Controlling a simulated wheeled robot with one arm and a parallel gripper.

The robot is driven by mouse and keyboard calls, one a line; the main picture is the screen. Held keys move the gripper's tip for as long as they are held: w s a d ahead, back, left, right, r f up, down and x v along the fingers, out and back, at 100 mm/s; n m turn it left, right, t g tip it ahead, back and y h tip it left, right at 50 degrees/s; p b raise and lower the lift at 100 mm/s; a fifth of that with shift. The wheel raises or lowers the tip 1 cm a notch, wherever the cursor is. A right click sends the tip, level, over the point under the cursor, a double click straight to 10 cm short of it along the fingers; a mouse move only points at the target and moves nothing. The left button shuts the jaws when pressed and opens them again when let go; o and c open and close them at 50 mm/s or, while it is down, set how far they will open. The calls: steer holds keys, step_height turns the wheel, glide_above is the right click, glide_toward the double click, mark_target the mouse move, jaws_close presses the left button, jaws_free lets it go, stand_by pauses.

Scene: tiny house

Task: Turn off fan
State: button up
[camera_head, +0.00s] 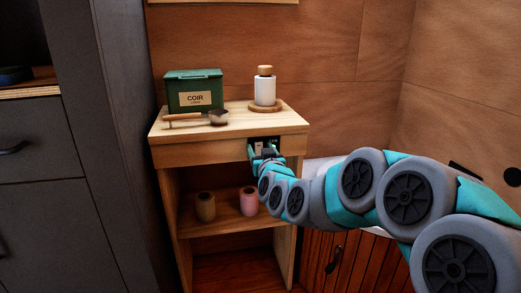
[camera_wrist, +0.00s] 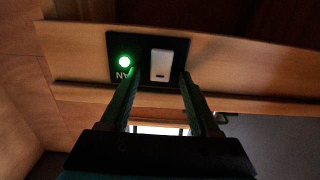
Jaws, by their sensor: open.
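A black switch plate (camera_wrist: 146,60) is set in the front edge of the wooden shelf unit's top. It carries a lit green light (camera_wrist: 124,62) on the left and a white rocker switch (camera_wrist: 161,65) on the right. Partly covered lettering sits under the light. In the head view the plate (camera_head: 257,142) is mostly hidden behind my gripper (camera_head: 266,153). My gripper is open and empty, right in front of the plate. In the wrist view its fingertips (camera_wrist: 158,78) are on either side of the white switch, slightly below it. Contact cannot be told. No fan is visible.
On the shelf unit (camera_head: 200,152) stand a green COIR box (camera_head: 195,92), a scoop (camera_head: 217,117) and a white bottle (camera_head: 265,88) on a wooden coaster. Two rolls (camera_head: 249,201) stand on the shelf below. A dark cabinet (camera_head: 40,170) is at left; a wall is behind.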

jaws_close()
stand_by(0.4)
steer(key=f+b, duration=0.1)
steer(key=b, duration=0.2)
steer(key=shift+f+t, duration=0.1)
steer(key=shift+t, duration=0.2)
steer(key=shift+f+t+b, duration=0.1)
steer(key=shift+t+b, duration=0.2)
steer(key=shift+b, duration=0.5)
steer(key=shift+s+f+t+y+b, duration=0.1)
steer(key=shift+t+y+b, duration=0.2)
steer(key=shift+t+b, duration=0.5)
steer(key=shift+r+b, duration=0.25)
steer(key=shift+b, duration=0.35)
